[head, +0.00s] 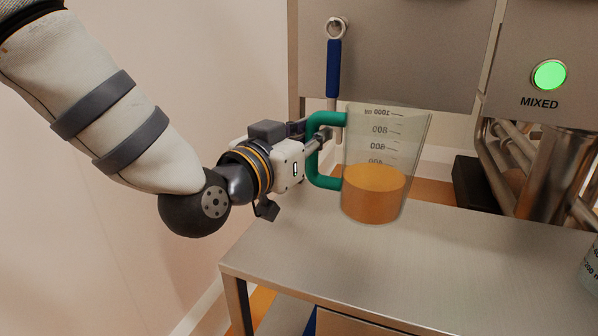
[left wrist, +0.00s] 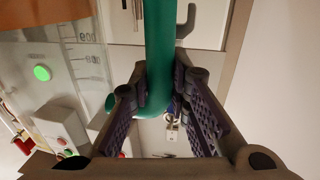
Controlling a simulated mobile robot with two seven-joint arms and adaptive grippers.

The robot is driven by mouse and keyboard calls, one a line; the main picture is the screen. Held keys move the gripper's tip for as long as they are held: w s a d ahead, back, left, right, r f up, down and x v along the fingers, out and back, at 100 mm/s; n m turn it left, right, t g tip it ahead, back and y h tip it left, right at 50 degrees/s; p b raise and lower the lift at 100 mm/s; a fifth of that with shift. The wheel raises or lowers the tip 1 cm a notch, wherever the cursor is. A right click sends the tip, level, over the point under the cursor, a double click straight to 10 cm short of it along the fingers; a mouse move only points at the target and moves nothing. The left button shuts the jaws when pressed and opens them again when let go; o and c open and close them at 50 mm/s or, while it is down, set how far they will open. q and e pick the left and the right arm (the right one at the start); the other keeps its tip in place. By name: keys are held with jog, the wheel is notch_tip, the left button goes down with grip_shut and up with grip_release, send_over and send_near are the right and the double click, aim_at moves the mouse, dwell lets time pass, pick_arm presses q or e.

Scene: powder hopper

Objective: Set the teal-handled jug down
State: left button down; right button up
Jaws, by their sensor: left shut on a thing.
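The clear jug (head: 385,150) with a teal handle (head: 314,160) is upright over the steel table, part filled with orange-brown contents. My left gripper (head: 318,142) comes from the left and is shut on the handle. In the left wrist view the handle (left wrist: 160,45) runs between the two fingers of my left gripper (left wrist: 158,100), and part of the jug's marked wall (left wrist: 88,62) shows at the left. I cannot tell whether the jug's base touches the table or hangs just above it. My right gripper is out of view.
The steel table top (head: 330,260) is clear in front of and left of the jug. Behind stands a steel machine with a blue-handled lever (head: 334,70) and a lit green MIXED lamp (head: 549,75). Pipes (head: 500,155) and another marked vessel (head: 590,268) are at the right.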

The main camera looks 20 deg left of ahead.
pick_arm(q)
jog(key=w+a+f, duration=0.1)
jog(key=a+f, duration=0.2)
jog(key=f, duration=0.4)
jog(key=shift+w+f, duration=0.15)
jog(key=shift+w, duration=0.15)
jog(key=shift+a+f, duration=0.1)
jog(key=shift+f, duration=0.15)
jog(key=c, duration=1.5)
grip_release()
